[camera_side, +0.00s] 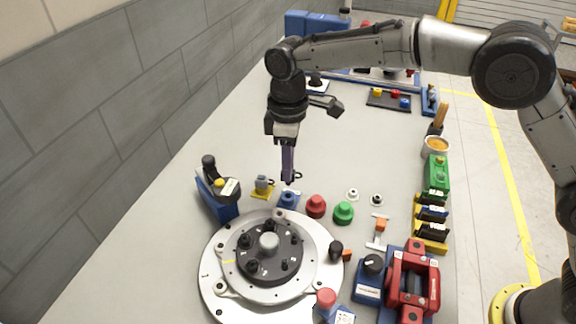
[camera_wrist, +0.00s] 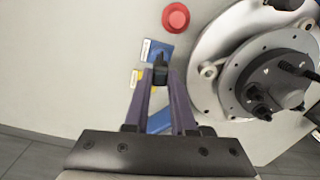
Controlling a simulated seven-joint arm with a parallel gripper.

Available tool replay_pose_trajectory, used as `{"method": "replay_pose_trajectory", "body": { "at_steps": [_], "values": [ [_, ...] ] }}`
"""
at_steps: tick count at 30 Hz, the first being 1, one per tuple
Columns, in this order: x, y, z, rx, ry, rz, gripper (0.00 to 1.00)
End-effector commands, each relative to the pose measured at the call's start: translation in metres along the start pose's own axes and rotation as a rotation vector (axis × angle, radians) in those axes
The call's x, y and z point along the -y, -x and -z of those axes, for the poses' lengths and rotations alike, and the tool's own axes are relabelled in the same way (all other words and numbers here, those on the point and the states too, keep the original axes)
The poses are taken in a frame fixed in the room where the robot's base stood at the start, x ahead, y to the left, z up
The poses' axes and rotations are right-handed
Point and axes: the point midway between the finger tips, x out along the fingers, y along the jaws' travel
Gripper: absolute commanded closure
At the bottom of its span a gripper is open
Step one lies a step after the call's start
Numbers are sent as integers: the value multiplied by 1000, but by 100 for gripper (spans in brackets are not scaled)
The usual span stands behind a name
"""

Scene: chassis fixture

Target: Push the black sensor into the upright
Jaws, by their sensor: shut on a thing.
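The black sensor (camera_wrist: 160,68) is a small dark piece between my fingertips in the wrist view. My gripper (camera_wrist: 160,80) is shut on it. In the side view my gripper (camera_side: 289,178) points down, with its tips just above a small blue block (camera_side: 288,198) with a white label. A dark bit shows at the right of the tips, and the sensor is mostly hidden there. In the wrist view the blue block (camera_wrist: 157,50) lies just beyond the sensor, partly covered by it. I cannot tell for sure which piece is the upright, or whether the sensor touches the block.
A yellow-based piece (camera_side: 263,188) stands close left of the block. A round grey chassis plate (camera_side: 212,275) lies in front. Red (camera_side: 316,206) and green (camera_side: 343,212) knobs are to the right. A blue stand (camera_side: 217,197) is at left.

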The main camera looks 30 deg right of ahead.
Motion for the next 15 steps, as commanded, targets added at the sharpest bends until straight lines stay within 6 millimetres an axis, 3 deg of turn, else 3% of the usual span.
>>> {"method": "replay_pose_trajectory", "body": {
  "at_steps": [5, 15],
  "values": [
    [7, 6, 2, -2, 2, -1, 100],
    [69, 57, 7, -2, 5, -1, 100]
  ]
}}
